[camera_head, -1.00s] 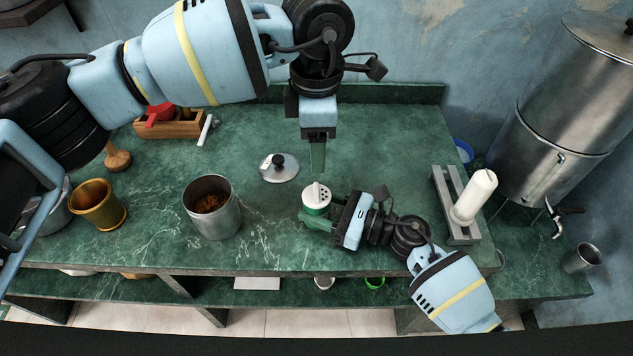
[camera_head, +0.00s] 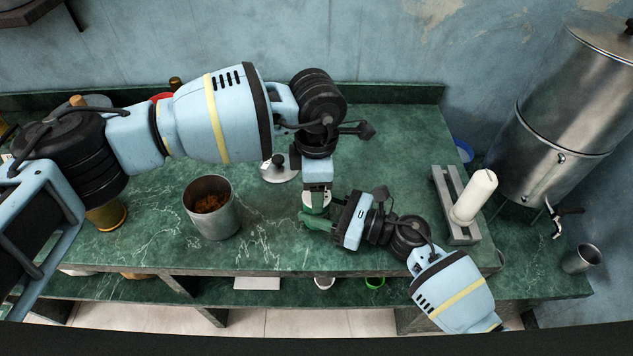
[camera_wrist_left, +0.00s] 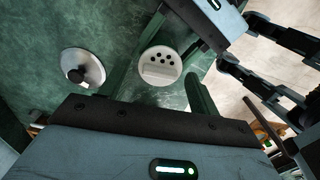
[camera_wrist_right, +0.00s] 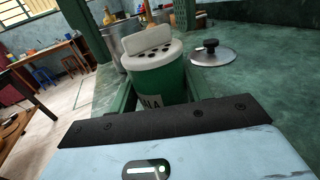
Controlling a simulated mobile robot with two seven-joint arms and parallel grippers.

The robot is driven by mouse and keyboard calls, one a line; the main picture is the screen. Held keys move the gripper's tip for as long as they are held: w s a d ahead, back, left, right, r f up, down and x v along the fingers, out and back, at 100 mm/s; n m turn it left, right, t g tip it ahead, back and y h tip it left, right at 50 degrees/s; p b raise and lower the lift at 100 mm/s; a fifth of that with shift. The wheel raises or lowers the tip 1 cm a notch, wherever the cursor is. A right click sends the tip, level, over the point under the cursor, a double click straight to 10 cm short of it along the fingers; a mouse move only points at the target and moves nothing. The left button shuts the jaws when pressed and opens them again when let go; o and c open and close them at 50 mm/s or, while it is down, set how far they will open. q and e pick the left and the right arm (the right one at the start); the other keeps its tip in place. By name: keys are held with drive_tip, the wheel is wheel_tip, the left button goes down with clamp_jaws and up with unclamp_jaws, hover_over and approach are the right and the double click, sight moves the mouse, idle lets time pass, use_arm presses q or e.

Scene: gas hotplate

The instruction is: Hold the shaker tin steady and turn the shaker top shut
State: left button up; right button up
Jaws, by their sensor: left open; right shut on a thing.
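My right gripper (camera_head: 314,219) is shut on the tin's body from the right. My left gripper (camera_head: 316,206) points down over the top and is open, with one finger on each side of it in the left wrist view. In the head view the left gripper hides most of the top. I cannot tell whether its fingers touch it.
A metal lid with a black knob (camera_head: 279,169) lies just behind the shaker. A metal can with brown contents (camera_head: 212,222) stands to the left. A grey rack with a white cylinder (camera_head: 474,197) is to the right. The front counter edge is close.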

use_arm(q)
drive_tip(key=c, duration=1)
drive_tip(key=shift+m, duration=0.3)
drive_tip(key=m, duration=1.3)
drive_tip(key=shift+m, duration=0.4)
